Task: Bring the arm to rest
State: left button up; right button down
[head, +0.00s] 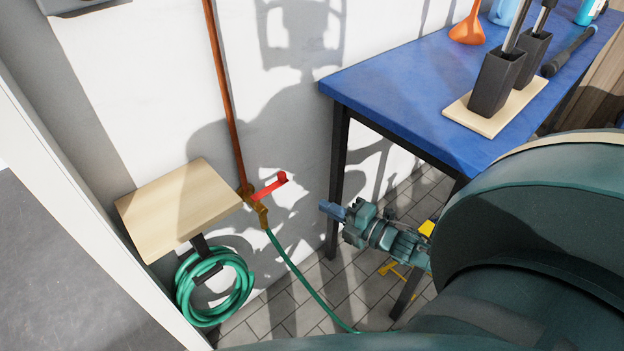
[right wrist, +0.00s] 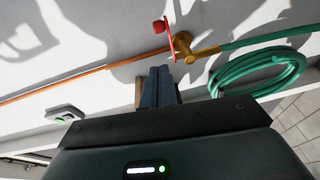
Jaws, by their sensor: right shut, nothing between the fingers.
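My right gripper (head: 330,210) is near the middle of the head view, to the right of a brass tap (head: 262,212) with a red lever (head: 270,186). Its blue-grey fingers are closed together with nothing between them. In the right wrist view the shut fingers (right wrist: 158,84) point towards the wall, just below the tap (right wrist: 185,50) in the picture. They look apart from it. My left gripper is not in view.
A wooden shelf (head: 178,205) sits above a coiled green hose (head: 190,310). A copper pipe (head: 222,90) runs up the wall.

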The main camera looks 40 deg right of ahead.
jog(key=s+a+r+m+g, duration=0.1)
jog(key=s+a+m, duration=0.2)
jog(key=a+m, duration=0.25)
jog(key=s+a+r+m, duration=0.1)
jog(key=s+a+m, duration=0.3)
jog(key=a, duration=0.3)
pick_arm(q)
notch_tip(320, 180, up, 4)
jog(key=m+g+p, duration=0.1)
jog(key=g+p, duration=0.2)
jog(key=p, duration=1.3)
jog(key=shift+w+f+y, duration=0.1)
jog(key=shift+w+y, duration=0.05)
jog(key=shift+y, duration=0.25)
pick_arm(e)
jog(key=s+a+r+m+g+h, duration=0.1)
jog(key=s+a+r+m+g, duration=0.4)
jog(key=a+r+m, duration=0.3)
notch_tip(320, 180, up, 3)
jog(key=shift+s+f+h, duration=0.15)
jog(key=shift+h, duration=0.15)
